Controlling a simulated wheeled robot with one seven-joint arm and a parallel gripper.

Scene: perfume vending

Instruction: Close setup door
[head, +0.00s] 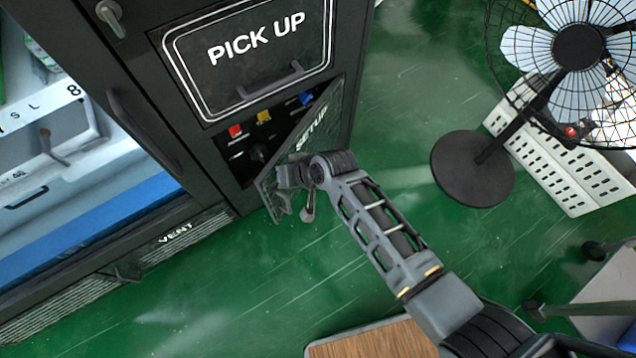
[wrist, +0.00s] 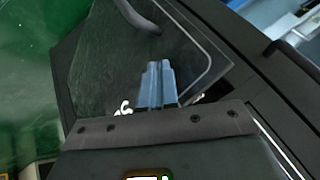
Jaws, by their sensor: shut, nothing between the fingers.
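The setup door (head: 318,133), a dark panel marked "SETUP", stands partly open at the lower right of the black vending machine. Behind it a recess shows a red button (head: 236,131), a yellow button (head: 263,117) and a blue button (head: 306,98). My gripper (head: 284,180) is at the lower part of the door, in front of its outer face. In the wrist view my shut fingers (wrist: 156,84) point at a dark panel with a pale outline. Whether they touch the door cannot be told.
The PICK UP flap (head: 250,55) is above the setup door. A glass-fronted cabinet with a long handle (head: 143,130) is at left, with a vent (head: 175,235) below. A fan (head: 475,168) stands at right. Green floor is clear between the machine and the fan.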

